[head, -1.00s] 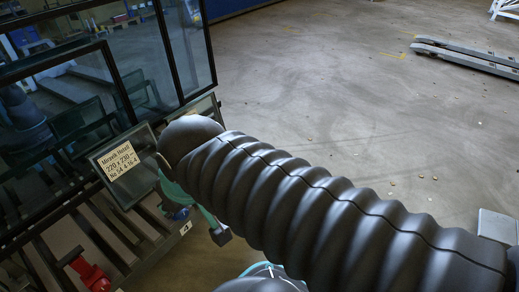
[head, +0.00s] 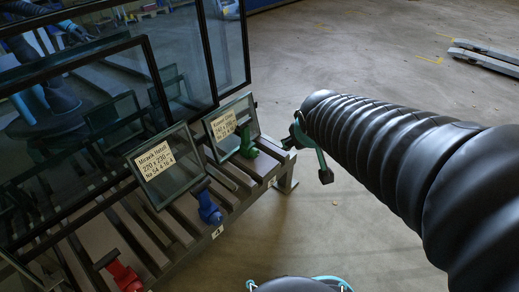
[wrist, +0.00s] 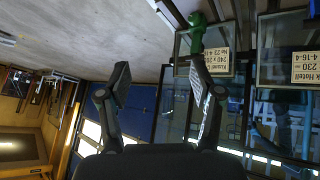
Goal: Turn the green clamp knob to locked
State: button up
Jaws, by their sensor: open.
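The green clamp knob (head: 248,142) stands at the right end of the slatted rack, in front of the smaller framed glass pane (head: 222,124). In the wrist view the green knob (wrist: 197,32) is at the top, beyond the right finger. My gripper (head: 308,158) is to the right of the green knob in the head view, apart from it. In the wrist view my gripper (wrist: 158,76) has its two dark fingers spread with nothing between them. I cannot tell the knob's exact turn position.
A blue knob (head: 209,207) and a red knob (head: 123,276) stand on the same rack (head: 172,228). A larger labelled pane (head: 166,170) is behind the blue one. Tall dark-framed glass is behind. The floor (head: 350,50) to the right is open, with a pallet truck (head: 488,56) far off.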

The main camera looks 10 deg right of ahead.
jog(key=w+d+f+n+t+y+p, duration=0.1)
jog(key=w+d+f+n+t, duration=0.15)
jog(key=w+f, duration=0.6)
jog(key=w+d+f+n+t+y+p, duration=0.1)
jog(key=w+d+f+n+y+p, duration=0.25)
jog(key=w, duration=0.75)
jog(key=n+t+y, duration=0.1)
jog(key=t+y, duration=0.3)
jog(key=y, duration=0.3)
send_near(256, 155)
jog(key=p+x, duration=0.1)
jog(key=x, duration=0.7)
jog(key=shift+w, duration=0.2)
jog(key=shift+c, duration=0.2)
jog(key=c, duration=1.1)
